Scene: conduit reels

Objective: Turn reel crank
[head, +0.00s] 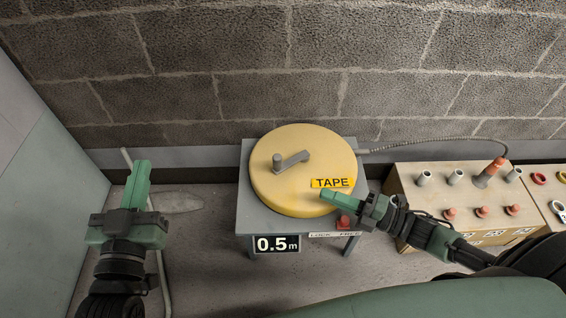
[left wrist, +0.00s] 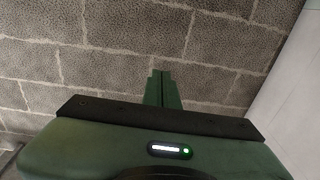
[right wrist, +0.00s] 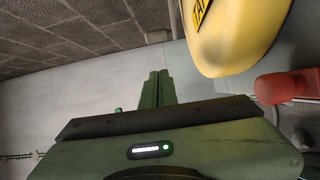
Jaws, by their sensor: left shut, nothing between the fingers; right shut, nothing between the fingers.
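A round yellow reel (head: 285,190) marked TAPE sits flat on a small grey table (head: 248,222). My right gripper (head: 324,195) is shut and empty, at the reel's front right edge near the TAPE label. In the right wrist view (right wrist: 158,75) its fingers are together beside the yellow reel (right wrist: 235,40). A red knob (head: 345,222) is on the table's front by the LOCK and FREE labels. My left gripper (head: 142,164) is shut and empty, left of the table, apart from the reel.
A wooden box (head: 440,200) with several white and red fittings stands at the right. A grey conduit (head: 430,141) runs from the reel to an orange-tipped fitting (head: 490,172) there. A block wall (head: 250,60) is behind. A pale panel (head: 40,150) bounds the left.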

